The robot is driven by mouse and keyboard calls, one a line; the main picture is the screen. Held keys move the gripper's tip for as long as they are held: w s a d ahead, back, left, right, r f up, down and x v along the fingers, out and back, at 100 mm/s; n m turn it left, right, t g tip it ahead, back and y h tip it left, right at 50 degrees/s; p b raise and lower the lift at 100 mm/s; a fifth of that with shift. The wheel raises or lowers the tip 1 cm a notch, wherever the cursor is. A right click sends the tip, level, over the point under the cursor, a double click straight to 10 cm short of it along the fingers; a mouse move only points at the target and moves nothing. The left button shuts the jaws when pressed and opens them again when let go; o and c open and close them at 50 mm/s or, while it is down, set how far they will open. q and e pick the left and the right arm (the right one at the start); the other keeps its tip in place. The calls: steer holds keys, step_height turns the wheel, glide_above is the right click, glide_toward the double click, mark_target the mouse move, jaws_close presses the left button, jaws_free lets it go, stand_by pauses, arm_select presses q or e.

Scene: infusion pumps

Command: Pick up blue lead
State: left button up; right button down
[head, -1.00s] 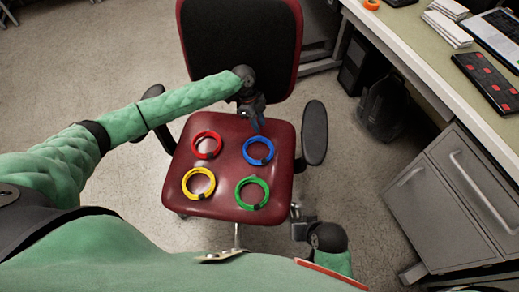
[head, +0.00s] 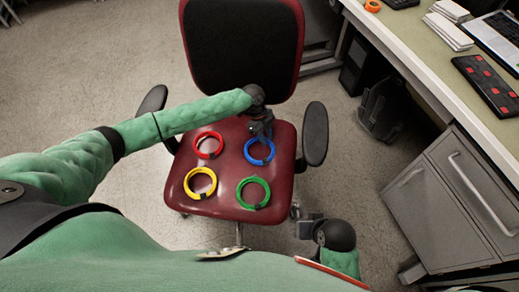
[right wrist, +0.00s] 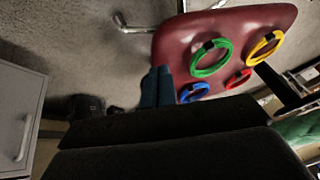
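The blue lead (head: 248,159), a coiled ring, lies on the dark red chair seat (head: 225,203), at the back right of several coiled leads. My left gripper (head: 263,133) points down at the far edge of the blue lead, touching or just above it. I cannot tell whether its fingers are open or around the lead. My right gripper (head: 306,228) is low beside the seat's front right, away from the leads. In the right wrist view its fingers (right wrist: 157,88) are together with nothing between them. The blue lead (right wrist: 193,92) is partly hidden there.
A red lead (head: 208,145), a yellow lead (head: 200,183) and a green lead (head: 253,193) share the seat. Armrests (head: 315,134) flank it and the backrest (head: 243,45) rises behind. A desk with grey drawers (head: 455,190) stands at the right. Open floor is at the left.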

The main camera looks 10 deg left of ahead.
arm_select(q)
steer(key=shift+d+f, duration=0.1)
steer(key=shift+f, duration=0.25)
jaws_close()
steer(key=shift+r, duration=0.15)
